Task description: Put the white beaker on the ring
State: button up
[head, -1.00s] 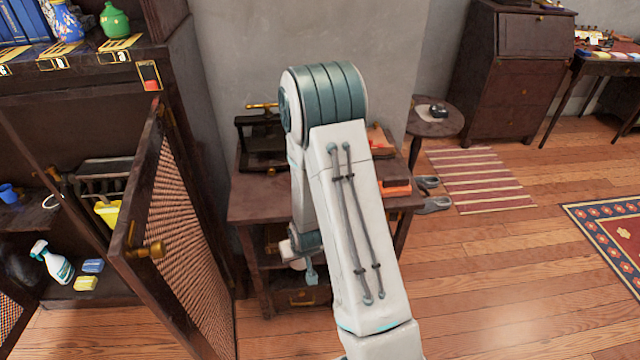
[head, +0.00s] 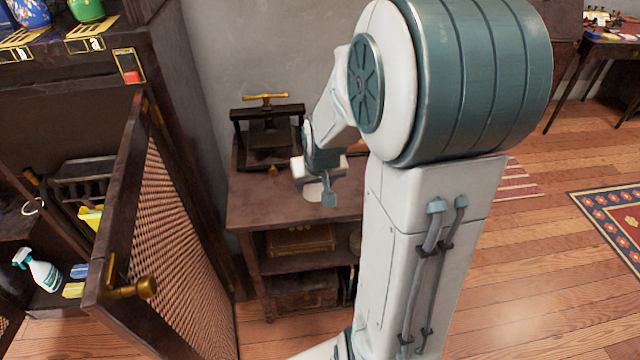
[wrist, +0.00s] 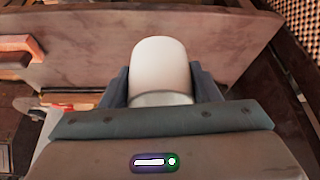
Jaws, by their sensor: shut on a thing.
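The white beaker (wrist: 160,65) is between the two fingers of my gripper (wrist: 161,85) in the wrist view. My gripper is shut on it. In the head view my gripper (head: 318,190) is in front of the dark side table's top, and a small pale part of the beaker (head: 312,187) shows by the fingers. A thin white ring (head: 33,207) shows on the cabinet shelf at the far left, well apart from my gripper. It is partly hidden by dark woodwork.
The open lattice cabinet door (head: 170,240) stands between my gripper and the cabinet shelves. A press with a brass handle (head: 268,135) stands on the side table (head: 255,205). A spray bottle (head: 38,270) and sponges are low in the cabinet. Open floor lies at the right.

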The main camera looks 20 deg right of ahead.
jog(key=w+d+f, duration=0.1)
jog(key=w+f, duration=0.1)
jog(key=w, duration=0.1)
jog(key=w+d+f, duration=0.1)
jog(key=w+f, duration=0.1)
jog(key=w, duration=0.1)
jog(key=w+d+f, duration=0.1)
jog(key=w+f, duration=0.1)
jog(key=w, duration=0.1)
jog(key=shift+w+d+f, duration=0.1)
jog(key=shift+w+f, duration=0.1)
jog(key=shift+w, duration=0.15)
jog(key=shift+f, duration=1.9)
jog(key=shift+f, duration=0.2)
jog(key=o, duration=1.1)
jog(key=shift+c, duration=0.2)
jog(key=shift+r, duration=0.1)
